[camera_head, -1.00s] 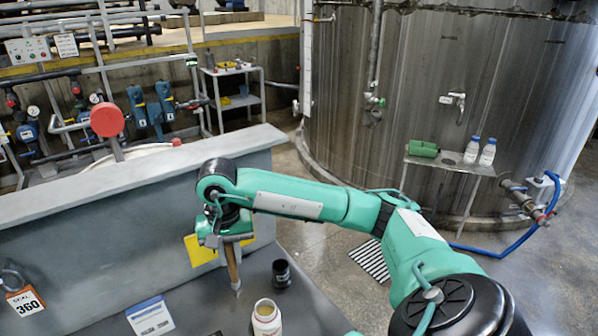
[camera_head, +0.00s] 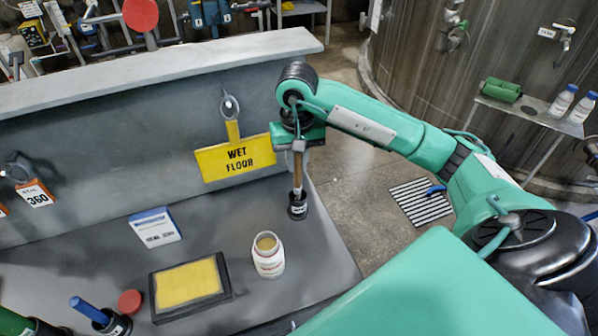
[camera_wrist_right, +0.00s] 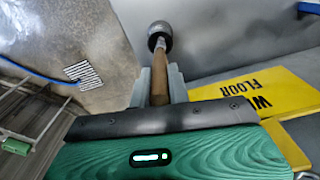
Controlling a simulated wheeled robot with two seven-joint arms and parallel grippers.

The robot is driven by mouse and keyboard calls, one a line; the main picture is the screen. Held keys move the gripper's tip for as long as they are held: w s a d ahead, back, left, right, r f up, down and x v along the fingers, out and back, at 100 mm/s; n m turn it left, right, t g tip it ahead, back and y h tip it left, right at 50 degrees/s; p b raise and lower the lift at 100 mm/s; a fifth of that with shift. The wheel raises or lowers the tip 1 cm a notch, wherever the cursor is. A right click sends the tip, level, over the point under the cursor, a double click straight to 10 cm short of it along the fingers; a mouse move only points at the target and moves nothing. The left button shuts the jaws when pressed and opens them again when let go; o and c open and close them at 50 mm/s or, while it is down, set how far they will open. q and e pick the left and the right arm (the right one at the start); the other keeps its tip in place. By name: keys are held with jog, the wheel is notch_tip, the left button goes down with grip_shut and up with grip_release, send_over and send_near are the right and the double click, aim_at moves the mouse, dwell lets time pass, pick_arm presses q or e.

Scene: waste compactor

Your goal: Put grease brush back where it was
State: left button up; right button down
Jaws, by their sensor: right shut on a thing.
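The grease brush (camera_head: 297,172) has a wooden handle and hangs upright, brush end down, from my right gripper (camera_head: 299,146). My right gripper is shut on the handle; the fingers (camera_wrist_right: 160,82) close around it in the right wrist view. The brush's lower end is at the mouth of a small black cup (camera_head: 297,211) near the right edge of the grey bench. In the right wrist view the cup (camera_wrist_right: 160,32) shows at the far end of the handle. I cannot tell how deep the tip sits in the cup. My left gripper is not in view.
An open white jar (camera_head: 268,262) stands left of the cup. A yellow pad in a black tray (camera_head: 190,288), a blue-and-white card (camera_head: 155,227) and a yellow wet floor sign (camera_head: 235,158) are farther left. The bench's back wall (camera_head: 120,120) rises behind.

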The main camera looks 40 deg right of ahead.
aim_at(298, 175)
notch_tip(298, 175, down, 5)
jog(key=shift+r+p, duration=0.1)
jog(key=shift+p, duration=0.55)
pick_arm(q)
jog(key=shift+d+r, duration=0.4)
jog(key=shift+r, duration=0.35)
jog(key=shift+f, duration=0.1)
pick_arm(e)
jog(key=shift+f, duration=0.2)
jog(key=shift+f+b, duration=0.15)
jog(key=shift+b, duration=0.15)
jog(key=c, duration=1.3)
grip_release()
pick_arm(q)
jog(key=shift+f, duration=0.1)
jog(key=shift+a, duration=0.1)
pick_arm(e)
jog(key=shift+r, duration=0.2)
